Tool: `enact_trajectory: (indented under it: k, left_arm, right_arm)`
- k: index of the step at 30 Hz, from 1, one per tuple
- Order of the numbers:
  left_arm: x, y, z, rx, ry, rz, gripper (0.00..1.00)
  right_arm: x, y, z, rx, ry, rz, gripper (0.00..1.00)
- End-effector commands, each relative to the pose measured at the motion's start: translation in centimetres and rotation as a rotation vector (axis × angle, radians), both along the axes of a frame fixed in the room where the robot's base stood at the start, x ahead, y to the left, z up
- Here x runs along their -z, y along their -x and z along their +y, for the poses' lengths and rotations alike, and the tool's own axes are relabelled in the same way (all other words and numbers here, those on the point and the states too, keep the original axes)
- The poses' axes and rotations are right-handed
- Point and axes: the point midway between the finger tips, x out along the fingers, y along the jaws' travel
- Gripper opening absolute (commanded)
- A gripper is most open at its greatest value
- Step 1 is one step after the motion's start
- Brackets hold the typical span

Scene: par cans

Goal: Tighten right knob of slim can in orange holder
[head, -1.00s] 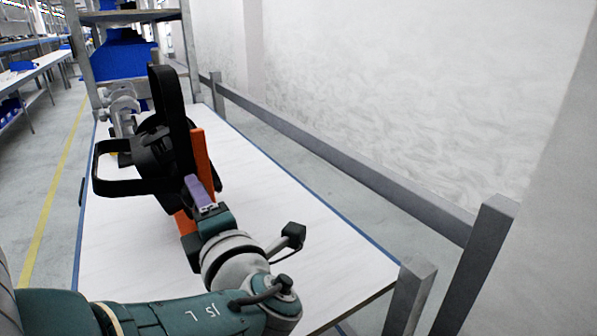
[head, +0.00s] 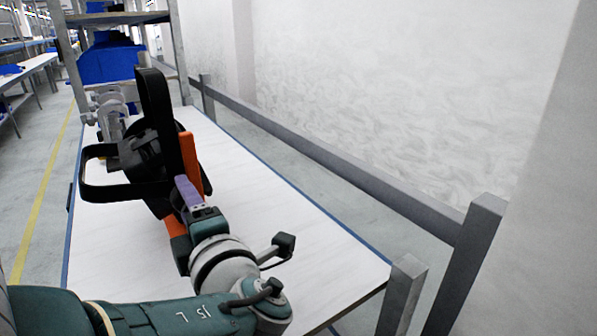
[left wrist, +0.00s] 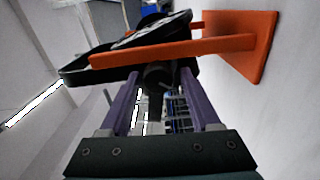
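The slim can (head: 140,155) is a black, round lamp body with black yoke bars, standing in the orange holder (head: 192,160) on the white table. My left gripper (head: 187,190) is at the can's near right side, its purple fingers pointing at it. In the left wrist view, the two fingers of the left gripper (left wrist: 160,88) are apart, with a small dark knob (left wrist: 158,74) between their tips. Some gap seems to show beside the knob; contact is not clear. The orange holder (left wrist: 250,48) runs just past the fingertips. My right gripper is not in view.
The white table (head: 290,235) is bare to the right of the holder. Grey metal items (head: 110,112) stand at its far end, before a shelf rack with blue bins (head: 108,62). A grey rail (head: 330,160) runs along the right side by the wall.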

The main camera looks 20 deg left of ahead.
Motion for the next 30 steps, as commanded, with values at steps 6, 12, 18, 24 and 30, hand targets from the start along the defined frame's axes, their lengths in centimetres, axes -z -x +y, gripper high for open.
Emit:
enact_trajectory:
  k: [6,12,18,24,30]
  left_arm:
    - [-0.1,0.0,0.0,0.000,-0.002,-0.004,0.77]
    - [-0.3,0.2,-0.4,0.001,-0.002,-0.004,0.77]
    - [-0.4,2.4,-3.0,0.003,0.000,-0.001,0.77]
    - [-0.3,4.9,-6.0,0.003,0.000,-0.003,0.77]
    - [-0.2,6.3,-7.5,0.001,-0.001,-0.002,0.77]
  right_arm:
    - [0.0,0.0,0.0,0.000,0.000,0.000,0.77]
    - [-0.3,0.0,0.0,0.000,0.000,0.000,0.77]
    - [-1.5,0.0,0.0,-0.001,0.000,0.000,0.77]
    - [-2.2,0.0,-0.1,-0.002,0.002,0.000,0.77]
    - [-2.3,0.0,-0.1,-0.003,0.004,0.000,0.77]
